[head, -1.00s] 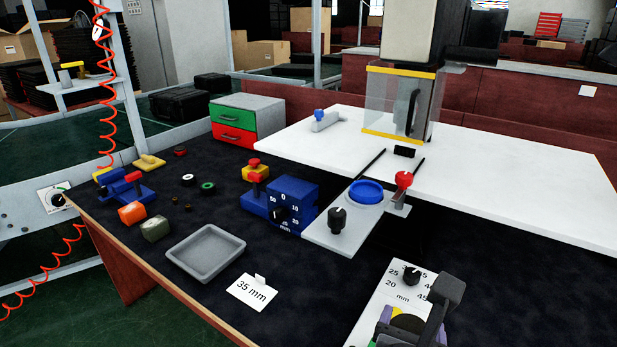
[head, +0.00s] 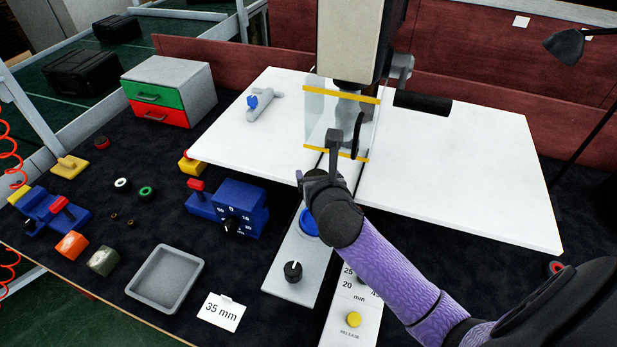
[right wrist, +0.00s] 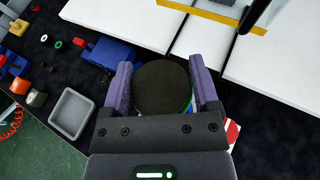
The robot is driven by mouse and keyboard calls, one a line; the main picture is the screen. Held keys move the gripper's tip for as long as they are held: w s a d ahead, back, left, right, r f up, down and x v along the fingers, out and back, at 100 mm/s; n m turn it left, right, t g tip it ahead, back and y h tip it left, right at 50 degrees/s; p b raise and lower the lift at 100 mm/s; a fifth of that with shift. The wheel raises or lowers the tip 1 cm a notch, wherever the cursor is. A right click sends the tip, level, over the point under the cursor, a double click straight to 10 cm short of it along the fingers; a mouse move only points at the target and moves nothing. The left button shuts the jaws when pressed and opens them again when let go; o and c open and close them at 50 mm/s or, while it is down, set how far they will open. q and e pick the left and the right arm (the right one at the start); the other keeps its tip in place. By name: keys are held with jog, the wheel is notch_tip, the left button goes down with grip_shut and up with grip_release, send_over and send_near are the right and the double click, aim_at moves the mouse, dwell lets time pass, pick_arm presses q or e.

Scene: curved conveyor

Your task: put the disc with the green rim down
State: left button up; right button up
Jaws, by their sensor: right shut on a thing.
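My right gripper (head: 318,180) is over the blue round holder (head: 308,222) of the grey plate in the head view, its fingers hidden there. In the right wrist view its purple fingers (right wrist: 162,82) are shut on a round dark disc (right wrist: 161,86), with a thin strip of green rim showing at its right edge. The disc's underside is hidden, so I cannot tell whether it touches anything. A small dark ring with a green edge (head: 147,192) lies on the dark mat beside a white one (head: 122,184). My left gripper is not in view.
The press with its clear, yellow-edged guard (head: 342,125) stands just behind my right gripper. A blue block with a dial (head: 240,208), a grey tray (head: 166,278) and a 35 mm card (head: 221,311) are to the left. The white tabletop (head: 470,175) is mostly clear.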

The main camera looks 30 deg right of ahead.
jog(key=f+b, duration=0.2)
jog(key=f, duration=0.3)
jog(key=f+b, duration=0.2)
jog(key=f, duration=0.3)
jog(key=shift+s+a+b, duration=0.1)
jog(key=shift+s+b, duration=0.1)
jog(key=shift+b, duration=0.15)
jog(key=shift+s+r, duration=0.1)
jog(key=shift+r, duration=0.05)
jog(key=o, duration=1.2)
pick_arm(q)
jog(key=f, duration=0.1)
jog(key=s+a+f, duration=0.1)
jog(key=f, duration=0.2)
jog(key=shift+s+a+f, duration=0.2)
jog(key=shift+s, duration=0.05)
pick_arm(e)
jog(key=shift+o, duration=0.3)
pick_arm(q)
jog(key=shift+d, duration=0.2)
pick_arm(e)
jog(key=shift+r, duration=0.1)
jog(key=shift+s+a+r+p, duration=0.15)
jog(key=shift+s+p, duration=0.2)
pick_arm(q)
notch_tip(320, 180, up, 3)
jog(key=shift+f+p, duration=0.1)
jog(key=shift+p, duration=1.15)
pick_arm(e)
jog(key=v, duration=1.1)
